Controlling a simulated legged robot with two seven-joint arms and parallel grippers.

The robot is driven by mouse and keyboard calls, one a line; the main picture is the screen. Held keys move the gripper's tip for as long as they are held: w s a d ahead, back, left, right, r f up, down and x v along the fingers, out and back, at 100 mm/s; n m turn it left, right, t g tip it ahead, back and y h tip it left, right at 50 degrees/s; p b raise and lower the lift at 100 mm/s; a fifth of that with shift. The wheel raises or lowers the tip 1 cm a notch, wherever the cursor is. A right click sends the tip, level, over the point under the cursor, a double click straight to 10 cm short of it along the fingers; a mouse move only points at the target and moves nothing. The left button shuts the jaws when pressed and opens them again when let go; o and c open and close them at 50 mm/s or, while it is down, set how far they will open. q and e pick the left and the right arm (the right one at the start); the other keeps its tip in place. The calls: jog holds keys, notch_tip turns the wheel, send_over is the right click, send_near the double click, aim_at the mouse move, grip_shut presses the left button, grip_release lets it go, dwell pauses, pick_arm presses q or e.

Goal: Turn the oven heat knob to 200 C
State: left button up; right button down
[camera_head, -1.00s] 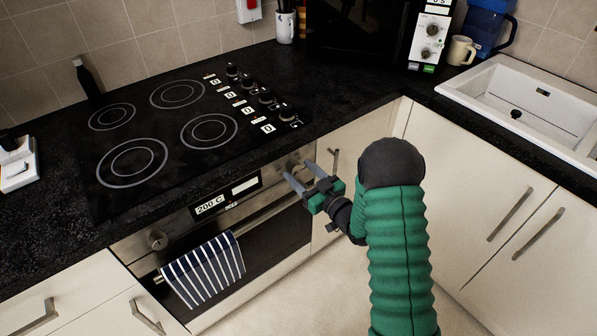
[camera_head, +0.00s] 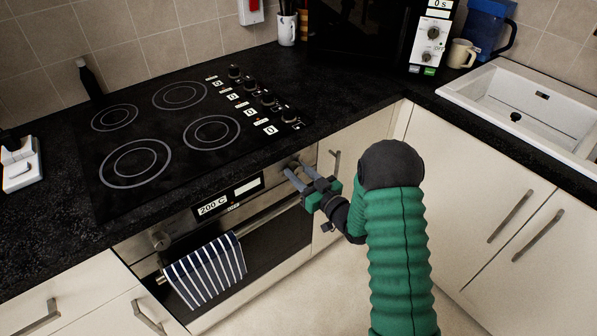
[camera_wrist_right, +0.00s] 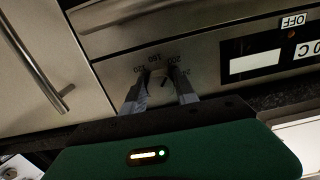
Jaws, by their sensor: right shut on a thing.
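The oven's control panel (camera_head: 185,224) runs below the hob's front edge. A label on it reads 200 C (camera_head: 212,206). The heat knob (camera_wrist_right: 159,88) at the panel's right end shows between my right gripper's fingers in the right wrist view, with small printed numbers around it. My right gripper (camera_head: 292,169) is shut on this knob, its fingers on either side. In the head view the fingers and hand mostly hide it. The knob's exact pointer direction is hard to read. My left gripper is not in view.
Another knob (camera_head: 160,240) sits at the panel's left end. A striped towel (camera_head: 205,272) hangs on the oven door handle (camera_head: 268,215). The black worktop edge lies just above the panel. Cupboard doors (camera_head: 470,185) stand to the right.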

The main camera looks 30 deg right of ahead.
jog(key=shift+d+m, duration=0.1)
jog(key=shift+m, duration=0.4)
jog(key=c, duration=0.9)
grip_release()
jog(key=shift+c, duration=0.2)
jog(key=shift+s, duration=0.1)
jog(key=s+d+p, duration=0.1)
jog(key=s, duration=1.5)
jog(key=shift+s+d, duration=0.2)
jog(key=shift+s, duration=0.1)
